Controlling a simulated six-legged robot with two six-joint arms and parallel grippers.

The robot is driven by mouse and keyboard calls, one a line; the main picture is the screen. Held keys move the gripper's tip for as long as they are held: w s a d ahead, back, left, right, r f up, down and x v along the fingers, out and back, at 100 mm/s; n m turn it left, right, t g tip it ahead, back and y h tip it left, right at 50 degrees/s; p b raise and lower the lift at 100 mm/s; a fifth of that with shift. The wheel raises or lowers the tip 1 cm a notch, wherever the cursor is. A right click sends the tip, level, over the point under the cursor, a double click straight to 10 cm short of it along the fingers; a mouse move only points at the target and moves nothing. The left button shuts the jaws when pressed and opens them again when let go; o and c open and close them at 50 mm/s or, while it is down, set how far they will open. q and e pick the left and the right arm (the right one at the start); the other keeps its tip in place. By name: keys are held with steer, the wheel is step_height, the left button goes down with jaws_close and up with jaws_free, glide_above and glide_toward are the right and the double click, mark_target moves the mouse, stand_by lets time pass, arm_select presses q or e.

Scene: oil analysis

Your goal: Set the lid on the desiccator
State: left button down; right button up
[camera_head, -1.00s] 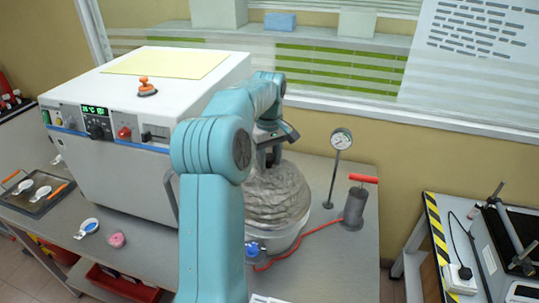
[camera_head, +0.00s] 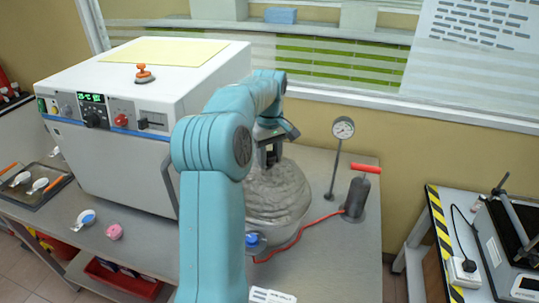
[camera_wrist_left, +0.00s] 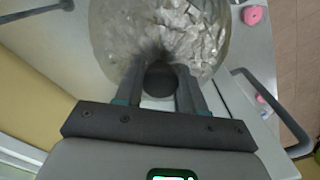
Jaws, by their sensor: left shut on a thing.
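The desiccator lid (camera_head: 282,193) is a grey, glassy dome with a knob on top. It sits at the desiccator's place on the bench, and whether its rim touches all round cannot be told. The desiccator base (camera_head: 262,243) shows only as a low edge with a blue-knobbed tap under the dome. My left gripper (camera_head: 270,158) points down over the dome and is shut on the lid's knob. In the left wrist view the dark knob (camera_wrist_left: 160,84) is between the fingers, with the dome (camera_wrist_left: 120,35) beyond. My right gripper is not in view.
A white oven (camera_head: 140,125) stands left of the lid. A gauge on a stand (camera_head: 343,128) and a pump with a red handle (camera_head: 357,195) stand to the right, with a red hose (camera_head: 300,232) running to the tap. A pink item (camera_head: 114,231) lies at the front left.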

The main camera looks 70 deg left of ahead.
arm_select(q)
steer(key=shift+f, duration=0.3)
steer(key=c, duration=0.6)
jaws_free()
step_height(320, 180, up, 8)
steer(key=shift+r+p, duration=0.2)
steer(key=shift+p, duration=0.15)
step_height(320, 180, up, 8)
steer(key=p, duration=0.3)
steer(key=shift+d, duration=0.1)
